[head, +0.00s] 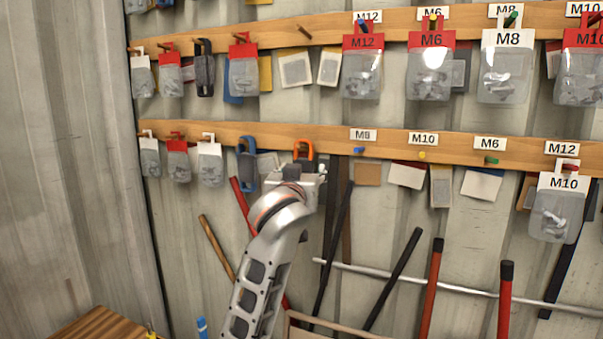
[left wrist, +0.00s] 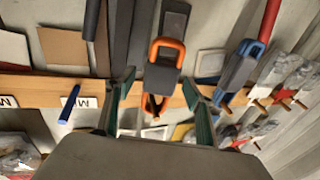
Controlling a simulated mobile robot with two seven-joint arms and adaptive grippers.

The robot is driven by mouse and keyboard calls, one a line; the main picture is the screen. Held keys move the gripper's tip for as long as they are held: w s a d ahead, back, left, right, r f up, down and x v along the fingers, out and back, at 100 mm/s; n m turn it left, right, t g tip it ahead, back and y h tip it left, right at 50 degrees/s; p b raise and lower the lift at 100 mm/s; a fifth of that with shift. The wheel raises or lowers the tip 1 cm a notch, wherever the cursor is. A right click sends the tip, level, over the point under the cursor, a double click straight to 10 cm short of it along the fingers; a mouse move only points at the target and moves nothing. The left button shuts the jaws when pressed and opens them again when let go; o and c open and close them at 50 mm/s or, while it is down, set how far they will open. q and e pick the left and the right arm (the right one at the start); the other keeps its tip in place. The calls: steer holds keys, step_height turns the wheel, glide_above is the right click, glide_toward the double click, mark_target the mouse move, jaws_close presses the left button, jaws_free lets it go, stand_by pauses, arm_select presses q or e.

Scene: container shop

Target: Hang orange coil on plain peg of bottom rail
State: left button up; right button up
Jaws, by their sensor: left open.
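The orange coil (head: 303,150), an orange loop with a dark grey band, is at the bottom rail (head: 220,131). In the left wrist view the coil (left wrist: 167,51) appears to hang on a plain wooden peg (left wrist: 152,106), with the peg inside its loop. That view shows the rail upside down. My left gripper (head: 305,174) is just in front of and below the coil in the head view, hiding its lower part. In the left wrist view its two fingers (left wrist: 157,80) are spread, one on each side of the coil, with gaps between. My right gripper is not in view.
A blue coil (head: 247,163) hangs close by on the left. Small bags (head: 209,162) hang farther left. Coloured pegs such as the blue one (head: 360,150) stick out on the right under labels. Long-handled tools (head: 396,275) lean against the wall below the rail.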

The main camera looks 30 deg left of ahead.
arm_select(q)
steer(key=v, duration=1.2)
steer(key=d+f+m+g+h, duration=0.2)
steer(key=d+f+m, duration=0.1)
steer(key=f, duration=1.5)
steer(key=d+f+m+g+h, duration=0.1)
steer(key=d+f+m+h, duration=0.2)
steer(key=f, duration=1.5)
steer(key=s+f+m+g+h, duration=0.1)
steer(key=s+f+g, duration=0.3)
steer(key=s+f, duration=2.1)
step_height(320, 180, down, 3)
steer(key=shift+d+r+m+h, duration=0.25)
steer(key=shift+d+h, duration=0.2)
steer(key=shift+h, duration=0.35)
